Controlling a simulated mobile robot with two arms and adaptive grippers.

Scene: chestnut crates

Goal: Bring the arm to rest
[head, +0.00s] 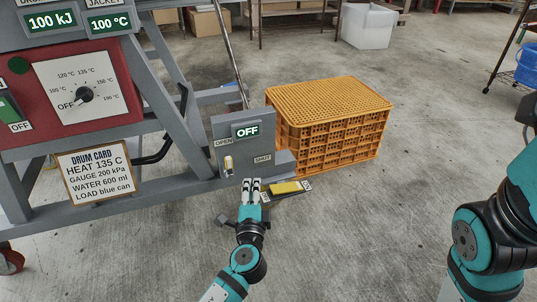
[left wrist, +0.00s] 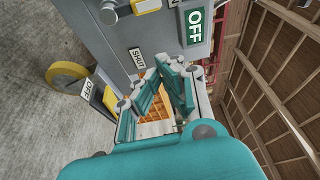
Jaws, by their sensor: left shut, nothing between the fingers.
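My left gripper (head: 251,185) is in the lower middle of the head view, in front of the grey switch box (head: 229,126). Its teal fingers are close together and empty. In the left wrist view the fingers (left wrist: 166,82) point toward the same box, with its green OFF display (left wrist: 194,24) and SHUT label close by. I cannot tell whether they touch the box. My right arm (head: 480,240) shows at the right edge of the head view, but its gripper is out of frame.
A small lever (head: 228,164) is on the box. A yellow pedal-like piece (head: 287,187) lies low beside it. An orange crate stack (head: 335,100) stands right of the box. The red dial panel (head: 20,138) and grey frame fill the left. Floor in front of the crates is clear.

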